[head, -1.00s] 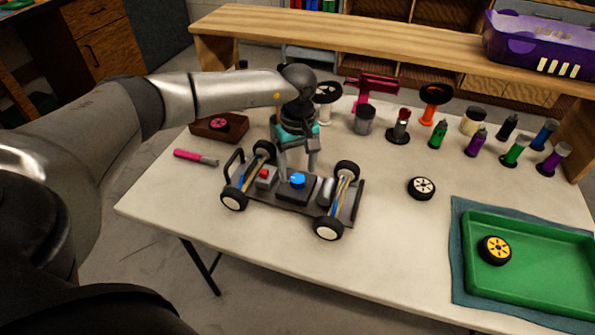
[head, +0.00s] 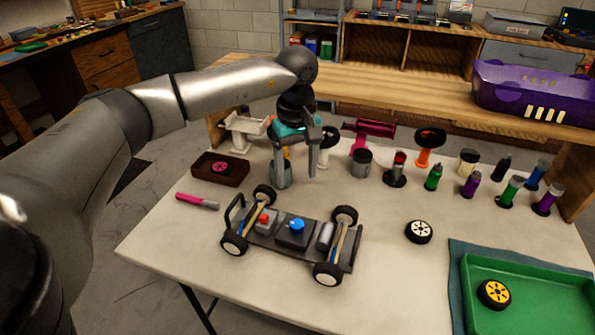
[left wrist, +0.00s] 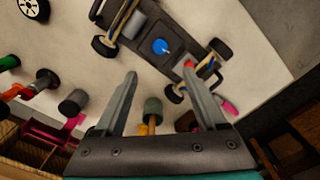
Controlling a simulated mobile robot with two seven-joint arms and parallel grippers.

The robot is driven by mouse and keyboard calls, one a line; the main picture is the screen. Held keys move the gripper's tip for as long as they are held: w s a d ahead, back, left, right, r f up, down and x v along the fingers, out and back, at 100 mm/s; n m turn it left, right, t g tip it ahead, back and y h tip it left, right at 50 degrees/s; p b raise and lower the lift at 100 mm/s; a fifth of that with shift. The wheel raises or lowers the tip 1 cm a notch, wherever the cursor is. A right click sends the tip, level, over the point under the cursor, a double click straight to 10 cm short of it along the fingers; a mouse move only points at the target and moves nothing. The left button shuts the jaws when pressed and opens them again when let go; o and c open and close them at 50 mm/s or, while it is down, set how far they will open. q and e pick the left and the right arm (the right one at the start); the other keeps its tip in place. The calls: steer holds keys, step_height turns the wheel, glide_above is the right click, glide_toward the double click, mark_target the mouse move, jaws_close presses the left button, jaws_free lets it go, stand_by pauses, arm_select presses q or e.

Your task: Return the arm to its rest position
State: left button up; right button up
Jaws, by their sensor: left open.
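My left gripper (head: 297,165) is open and empty, raised above the table behind the racecar chassis. In the left wrist view its two fingers (left wrist: 165,100) are spread wide with nothing held between them. The racecar chassis (head: 268,240) stands on the table with its wheels on and a blue knob (head: 297,227) on top. The chassis also shows in the left wrist view (left wrist: 145,25), beyond the fingertips. My right gripper is not in view.
A loose wheel (head: 418,232) lies right of the chassis. A green tray (head: 530,285) holds a yellow wheel (head: 494,294). A brown box (head: 222,172) and a pink-handled tool (head: 197,201) lie at left. Several bottles and stands line the back. A purple bin (head: 530,92) sits on the raised shelf.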

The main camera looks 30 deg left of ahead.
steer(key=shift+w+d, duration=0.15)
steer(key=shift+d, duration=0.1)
